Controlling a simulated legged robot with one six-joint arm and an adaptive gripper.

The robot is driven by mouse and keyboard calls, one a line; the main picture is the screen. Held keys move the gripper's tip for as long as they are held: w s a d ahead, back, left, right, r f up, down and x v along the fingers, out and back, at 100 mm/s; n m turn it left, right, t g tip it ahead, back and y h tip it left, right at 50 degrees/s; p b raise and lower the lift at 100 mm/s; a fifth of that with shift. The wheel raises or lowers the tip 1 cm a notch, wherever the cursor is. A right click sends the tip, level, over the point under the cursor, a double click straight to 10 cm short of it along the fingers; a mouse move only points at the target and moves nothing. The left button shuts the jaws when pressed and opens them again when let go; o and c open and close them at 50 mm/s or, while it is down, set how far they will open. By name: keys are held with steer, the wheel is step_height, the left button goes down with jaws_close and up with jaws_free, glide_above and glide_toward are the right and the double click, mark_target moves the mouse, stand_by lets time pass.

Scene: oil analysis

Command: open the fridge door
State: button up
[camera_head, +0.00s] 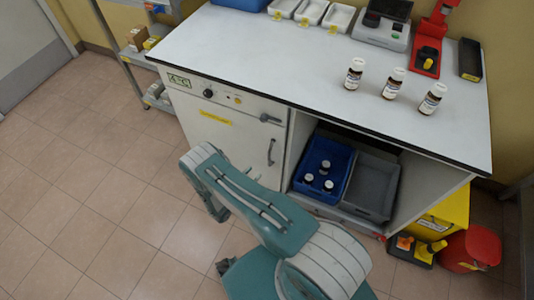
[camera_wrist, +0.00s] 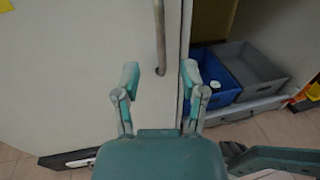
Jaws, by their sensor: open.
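The fridge is the white unit under the left part of the bench, and its door (camera_head: 226,135) looks shut. A vertical metal handle (camera_head: 270,151) is on the door's right side. In the wrist view the handle (camera_wrist: 159,36) hangs down from the top edge, and its lower end lies between the fingertips in the picture. My gripper (camera_wrist: 160,76) is open, with one finger on each side of that end. No contact with the handle shows, and I cannot tell the depth between them. In the head view my arm covers the lower door, and I cannot make out the fingers.
Right of the door is an open bay with a blue crate (camera_head: 312,174) holding bottles and a grey crate (camera_head: 376,188). Three bottles stand on the bench top (camera_head: 270,60). A red bin (camera_head: 470,249) is at the lower right. The tiled floor (camera_head: 90,190) at left is clear.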

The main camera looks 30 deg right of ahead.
mark_target(269, 164)
steer(key=x, duration=1)
steer(key=shift+w+d+f, duration=0.2)
steer(key=shift+d+f, duration=0.1)
steer(key=shift+f, duration=0.05)
jaws_close()
